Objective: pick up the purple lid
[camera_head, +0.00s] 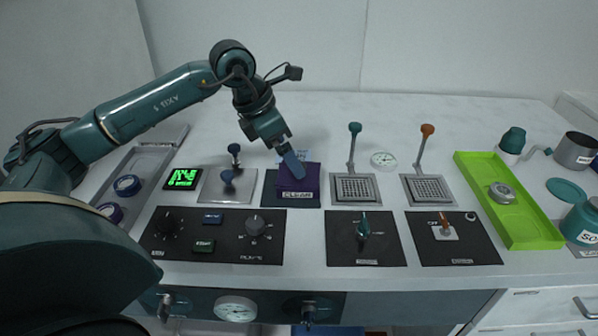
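A small round purple lid-like piece (109,212) lies in the grey tray at the left, partly hidden by my arm. A purple box (298,195) labelled "CLEAR" stands on a dark panel near the middle of the table. My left gripper (291,163) points down at the top of this box, well to the right of the tray. A blue finger-like part shows against the box; I cannot tell whether the gripper touches it or whether its fingers are apart. My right gripper is not in view.
Two upright levers, teal (354,128) and orange (427,130), stand right of the box. Black control panels line the front. A green tray (535,228) holds a round metal piece (502,193). The back is clear.

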